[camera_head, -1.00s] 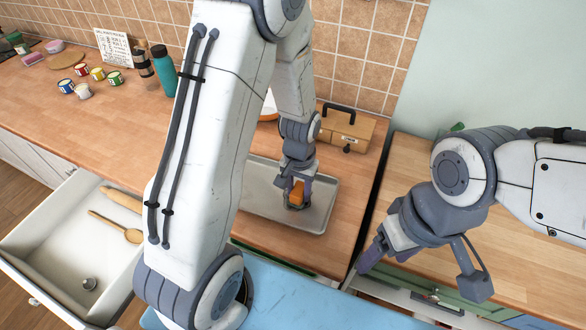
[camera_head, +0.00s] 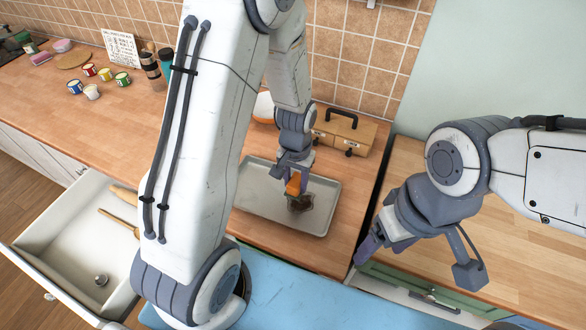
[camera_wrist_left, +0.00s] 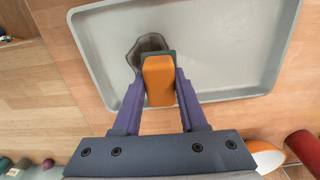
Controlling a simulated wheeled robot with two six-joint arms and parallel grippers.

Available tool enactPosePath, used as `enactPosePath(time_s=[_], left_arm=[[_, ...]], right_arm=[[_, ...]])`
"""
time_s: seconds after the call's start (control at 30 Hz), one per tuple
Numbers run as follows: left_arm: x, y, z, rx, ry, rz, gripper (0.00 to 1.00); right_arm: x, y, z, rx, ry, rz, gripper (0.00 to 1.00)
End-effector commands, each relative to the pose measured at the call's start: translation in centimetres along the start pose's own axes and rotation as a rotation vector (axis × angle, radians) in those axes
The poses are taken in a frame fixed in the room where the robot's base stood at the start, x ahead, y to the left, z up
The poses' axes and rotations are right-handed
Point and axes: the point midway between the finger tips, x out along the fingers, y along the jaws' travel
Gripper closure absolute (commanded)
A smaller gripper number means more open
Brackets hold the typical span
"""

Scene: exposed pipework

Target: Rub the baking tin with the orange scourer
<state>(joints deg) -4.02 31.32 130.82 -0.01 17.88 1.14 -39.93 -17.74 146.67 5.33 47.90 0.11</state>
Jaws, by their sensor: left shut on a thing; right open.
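The baking tin (camera_head: 256,204) is a flat grey tray with a raised rim lying on the wooden counter; it also shows in the left wrist view (camera_wrist_left: 225,60). A dark stain (camera_head: 300,204) is on its floor, partly hidden by the scourer. The orange scourer (camera_head: 293,184) is a block, with a dark lower part in the left wrist view (camera_wrist_left: 159,82). My left gripper (camera_head: 294,178) is shut on it, over the tin beside the stain. I cannot tell whether the scourer touches the tin. My right gripper (camera_head: 372,247) is open and empty, right of the tin, at the counter's front.
A wooden box with a dark handle (camera_head: 342,132) stands behind the tin. Several small coloured pots (camera_head: 98,78) and a teal bottle (camera_head: 166,60) are at the back left. An open white drawer (camera_head: 75,235) juts out at lower left. Bare counter lies left of the tin.

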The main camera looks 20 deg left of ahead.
Motion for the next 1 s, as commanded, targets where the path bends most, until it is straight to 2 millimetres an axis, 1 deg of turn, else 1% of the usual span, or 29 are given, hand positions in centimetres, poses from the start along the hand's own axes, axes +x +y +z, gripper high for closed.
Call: enactPosePath(time_s=[0.03, 0.3, 0.37, 1.0], left_arm=[[-0.9, 0.1, 0.0, 0.001, 0.001, 0.000, 1.00], [-3.3, 0.2, -0.1, 0.003, 0.000, 0.000, 1.00], [-3.6, 0.2, -0.1, 0.004, 0.000, 0.000, 1.00], [-3.7, 0.2, -0.1, 0.004, 0.000, 0.000, 1.00]], right_arm=[[-0.9, -0.1, -0.1, 0.000, 0.000, 0.000, 0.27], [-3.0, -0.2, -0.1, 0.000, 0.000, 0.000, 0.27], [-3.2, -0.2, -0.2, 0.000, 0.000, 0.000, 0.27], [-3.2, -0.2, -0.2, 0.000, 0.000, 0.000, 0.27]])
